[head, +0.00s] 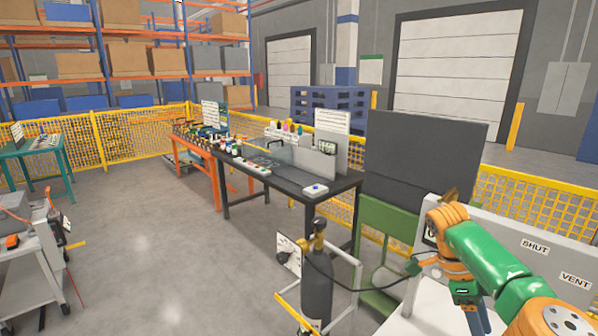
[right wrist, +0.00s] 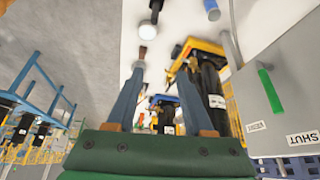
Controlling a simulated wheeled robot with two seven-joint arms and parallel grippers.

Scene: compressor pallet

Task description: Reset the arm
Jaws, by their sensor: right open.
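My right arm, green and orange, comes in from the right in the head view, in front of a grey panel (head: 508,228) labelled SHUT and VENT. My right gripper (head: 470,318) points down there, partly cut off by the lower edge. In the right wrist view its two blue-grey fingers (right wrist: 160,75) stand apart with nothing between them. The panel (right wrist: 285,105) is at the right in that view, with a green handle (right wrist: 269,90) beside the gripper and apart from it. My left gripper is not in view.
A dark gas cylinder (head: 318,285) stands on a cart left of the arm. Behind are a black workbench (head: 290,183), a green stand with a dark board (head: 425,150) and a yellow fence (head: 130,138). The grey floor (head: 150,240) at left centre is clear.

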